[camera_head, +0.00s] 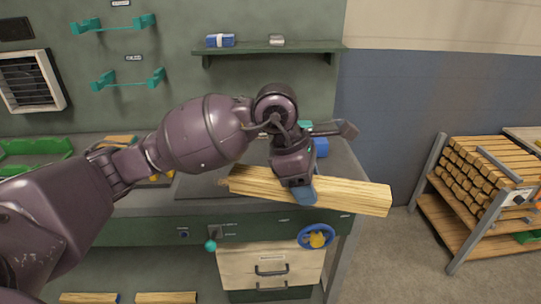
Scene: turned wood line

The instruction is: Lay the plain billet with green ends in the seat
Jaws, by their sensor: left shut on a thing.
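My left gripper (301,190) is shut on a squared wooden billet (350,194), gripping it near its middle. The billet lies roughly level across the front of the workbench (350,170), its right end sticking out past the bench's right side. Its sides are plain pale wood. I see no green on its right end; the left end is partly turned away and its colour is unclear. I cannot make out the seat for certain; my arm and the billet hide part of the bench top. My right gripper is not in view.
A rack (470,195) full of billets stands at the right. A green tray (35,150) is at the left of the bench. A shelf (270,48) and teal wall brackets (113,24) are behind. A blue handwheel (316,237) sits on the bench front.

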